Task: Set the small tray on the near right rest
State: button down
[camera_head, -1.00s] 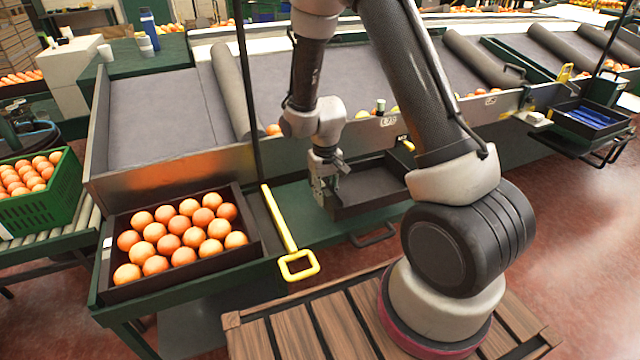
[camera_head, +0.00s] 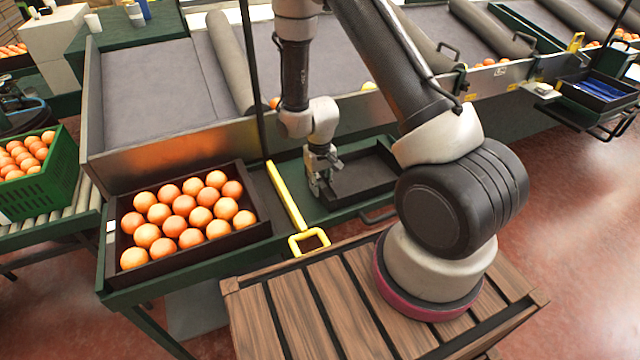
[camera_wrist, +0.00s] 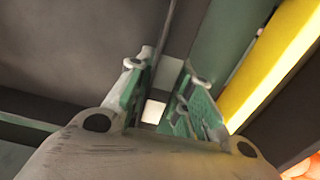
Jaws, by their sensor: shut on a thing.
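The small tray (camera_head: 366,178) is dark, shallow and empty. It is over the green ledge (camera_head: 288,174), right of the yellow bar, and looks level. My gripper (camera_head: 323,186) is shut on its left side wall. In the wrist view my gripper's green finger pads (camera_wrist: 163,72) stand on either side of the thin wall, with the tray's dark floor (camera_wrist: 70,45) to the left. I cannot tell whether the tray's underside touches the ledge. My arm covers part of the area behind the tray.
A yellow bar with a loop handle (camera_head: 287,196) lies just left of the tray. Left of it is a dark crate (camera_head: 195,258) full of oranges. The conveyor's metal side (camera_head: 180,153) rises behind. A dark handle (camera_head: 377,216) sticks out in front of the ledge.

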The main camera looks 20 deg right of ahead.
jog(key=c, duration=1.3)
grip_release()
jog(key=s+d+r+t, duration=0.1)
jog(key=s+d+r, duration=0.15)
jog(key=r, duration=1.25)
jog(key=s+d+r+t, duration=0.1)
jog(key=s+d+r, duration=0.15)
jog(key=r, duration=1.25)
jog(key=s+d+r, duration=0.1)
jog(key=s+r, duration=0.3)
jog(key=s, duration=0.2)
jog(key=s+d+r+t, duration=0.1)
jog(key=s+r, duration=0.3)
jog(key=s, duration=0.1)
jog(key=s+d+r+t, duration=0.1)
jog(key=s+r, duration=0.3)
jog(key=s, duration=0.2)
jog(key=shift+s+d, duration=0.25)
jog(key=shift+s, duration=0.05)
